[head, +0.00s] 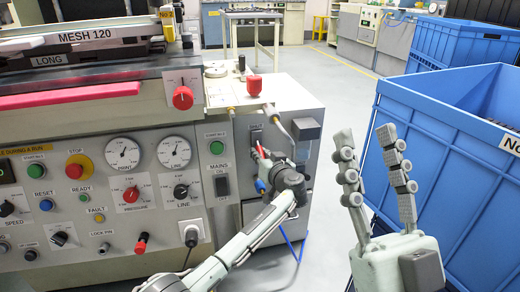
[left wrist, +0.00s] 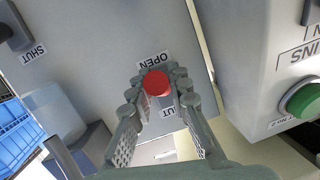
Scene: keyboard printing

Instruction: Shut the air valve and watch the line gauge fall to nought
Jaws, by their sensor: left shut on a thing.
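The air valve's red handle (head: 261,150) is on the front of the grey cabinet right of the printing machine. My left gripper (head: 267,158) is shut on it. My right gripper (head: 365,135) is open and empty, pointing up.
A blue hose (head: 291,243) hangs from the cabinet front to the floor. Blue crates (head: 440,165) stand close to the right gripper. Knobs, including a red one (head: 183,97), project from the machine panel. Grey floor (head: 325,85) is clear behind the cabinet.

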